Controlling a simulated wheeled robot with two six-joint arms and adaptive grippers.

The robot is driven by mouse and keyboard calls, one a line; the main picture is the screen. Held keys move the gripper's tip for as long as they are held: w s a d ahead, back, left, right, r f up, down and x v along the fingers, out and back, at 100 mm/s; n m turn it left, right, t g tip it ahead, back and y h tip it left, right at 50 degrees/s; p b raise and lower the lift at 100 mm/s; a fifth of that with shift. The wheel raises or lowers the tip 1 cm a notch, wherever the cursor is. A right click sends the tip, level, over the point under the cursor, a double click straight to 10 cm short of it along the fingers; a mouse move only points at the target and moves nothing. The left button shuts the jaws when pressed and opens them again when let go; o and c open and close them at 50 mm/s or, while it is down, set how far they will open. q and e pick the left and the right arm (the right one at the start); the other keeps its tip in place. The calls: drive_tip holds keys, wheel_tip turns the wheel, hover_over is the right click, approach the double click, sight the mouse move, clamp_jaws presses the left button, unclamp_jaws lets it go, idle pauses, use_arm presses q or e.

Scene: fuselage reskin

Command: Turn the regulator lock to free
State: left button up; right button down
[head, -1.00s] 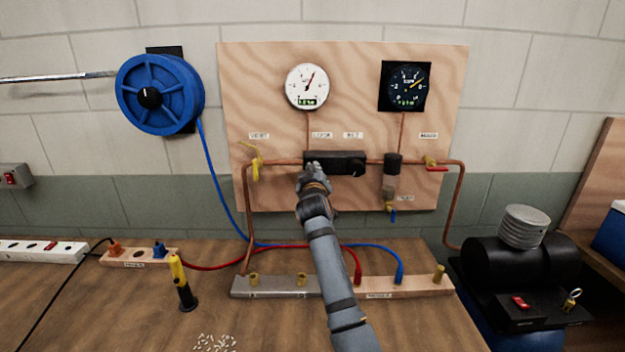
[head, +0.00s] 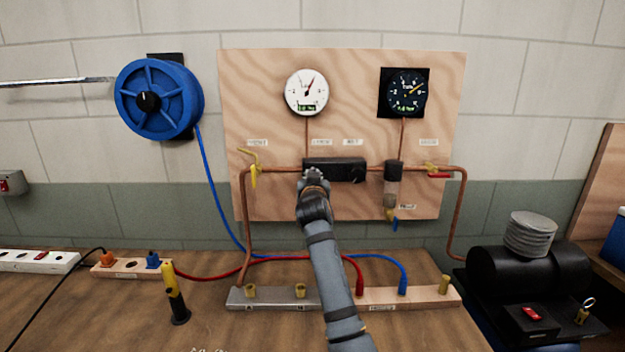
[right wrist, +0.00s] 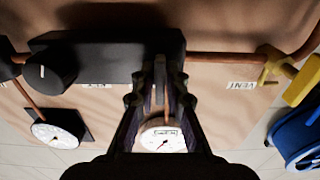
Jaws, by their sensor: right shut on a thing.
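The regulator (head: 345,167) is a long black block on the copper pipe of the plywood board. It also shows in the right wrist view (right wrist: 105,57), upside down, with its round black knob (right wrist: 52,70). My right gripper (head: 313,176) is at the block's left end, below a small label. In the right wrist view its fingers (right wrist: 160,75) are closed together against the block, at the end away from the knob. They hold a small part there, taken to be the regulator lock, which they mostly hide. Its exact angle cannot be read. My left gripper is out of view.
A yellow vent lever (head: 254,176) is left of the block. A dark filter (head: 393,172) and a red-handled valve (head: 437,172) are to its right. A white gauge (head: 307,92) and a black gauge (head: 405,92) hang above. Hoses and a manifold (head: 400,297) lie below.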

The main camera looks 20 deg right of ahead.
sight(312, 168)
drive_tip(key=shift+f, duration=0.15)
drive_tip(key=c, duration=1.4)
unclamp_jaws()
drive_tip(key=shift+w, duration=0.1)
drive_tip(key=shift+c, duration=0.2)
drive_tip(key=shift+r, duration=0.4)
wheel_tip(312, 168, up, 9)
drive_tip(key=shift+r, duration=0.1)
